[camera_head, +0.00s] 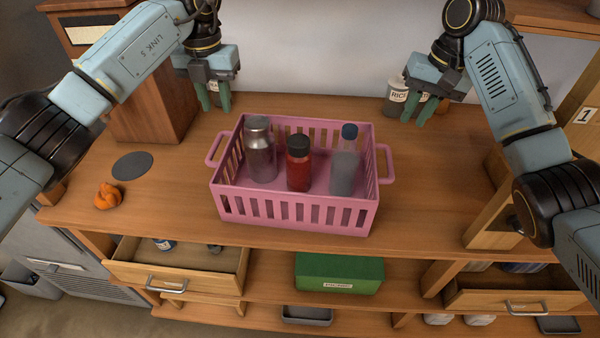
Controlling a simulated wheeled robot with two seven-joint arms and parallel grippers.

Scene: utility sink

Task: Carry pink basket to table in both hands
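The pink basket (294,211) stands upright on the wooden counter in the head view. It has a handle on its left side and one on its right side. Inside stand a grey metal bottle (260,152), a red jar with a black lid (299,165) and a clear bottle with a blue cap (345,165). My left gripper (212,101) hangs behind and left of the basket, fingers apart and empty. My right gripper (420,108) hangs behind and right of the basket, apart from it and partly in front of a canister; its fingers look parted and empty.
A wooden box (150,100) stands at the back left. An orange lump (107,196) and a dark disc (132,165) lie left. Below are an open drawer (180,262) and a green box (338,272).

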